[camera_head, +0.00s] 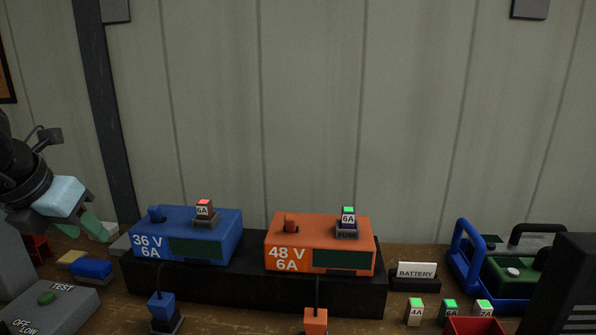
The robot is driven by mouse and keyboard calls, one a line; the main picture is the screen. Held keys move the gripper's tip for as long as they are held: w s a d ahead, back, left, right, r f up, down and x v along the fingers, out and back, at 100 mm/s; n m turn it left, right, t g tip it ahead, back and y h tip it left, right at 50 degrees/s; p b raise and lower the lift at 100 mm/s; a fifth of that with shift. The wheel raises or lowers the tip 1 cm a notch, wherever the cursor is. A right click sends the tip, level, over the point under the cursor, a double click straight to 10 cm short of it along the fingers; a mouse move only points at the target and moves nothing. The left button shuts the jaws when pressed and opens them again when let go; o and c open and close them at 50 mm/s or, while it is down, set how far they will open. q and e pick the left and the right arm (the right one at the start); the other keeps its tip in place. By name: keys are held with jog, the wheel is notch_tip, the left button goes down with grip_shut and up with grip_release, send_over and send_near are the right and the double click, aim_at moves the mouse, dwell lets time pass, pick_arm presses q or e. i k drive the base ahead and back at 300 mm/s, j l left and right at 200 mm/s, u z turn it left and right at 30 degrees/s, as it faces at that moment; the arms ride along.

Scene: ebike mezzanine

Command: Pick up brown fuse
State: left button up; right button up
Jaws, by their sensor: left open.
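A small brown fuse (204,208) marked 6A, with a red-lit top, stands upright in a socket on top of the blue 36 V 6A box (222,228). My left gripper (88,230) is at the left side, open and empty. It is clear of the blue box and well to the left of the brown fuse. My right gripper is not in view.
Both boxes sit on a black stand (240,287). Loose fuses marked 4A (415,312), 6A (450,311) and 2A (484,309) stand at front right near a red bin (474,326). A grey TEST box (50,305) is front left.

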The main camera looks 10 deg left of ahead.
aim_at(204, 207)
jog(key=k+l, duration=0.1)
jog(key=k, duration=0.9)
